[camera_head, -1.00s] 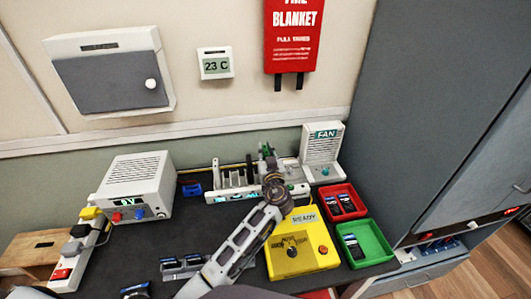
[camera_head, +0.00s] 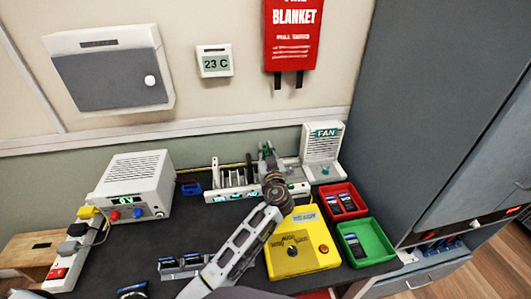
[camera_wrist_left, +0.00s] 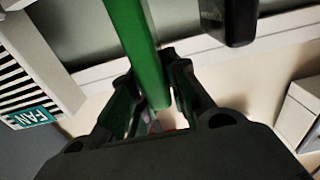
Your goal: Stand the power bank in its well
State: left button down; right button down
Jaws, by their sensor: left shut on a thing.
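My left arm reaches in from the bottom of the head view, and its gripper (camera_head: 268,158) is over the right part of a white rack (camera_head: 222,193) with upright dividers. In the left wrist view the gripper (camera_wrist_left: 155,95) is shut on a long green slab (camera_wrist_left: 138,45), which I take to be the power bank. The slab's far end runs out of that view. In the head view it shows only as a small green patch, mostly hidden by my gripper. I cannot tell whether it touches the rack. My right gripper is not in view.
A fan unit (camera_head: 322,148) stands close right of the gripper. A yellow tester (camera_head: 300,262), a red tray (camera_head: 362,211) and a green tray (camera_head: 386,245) lie to the right. A white power supply (camera_head: 135,180) stands left. The dark mat (camera_head: 190,228) between is mostly clear.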

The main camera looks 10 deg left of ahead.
pick_arm(q)
jog(key=shift+s+f+b, duration=0.1)
jog(key=shift+f+b, duration=0.3)
jog(key=shift+f, duration=0.9)
jog(key=c, duration=1.3)
grip_release()
jog(key=shift+r, duration=0.1)
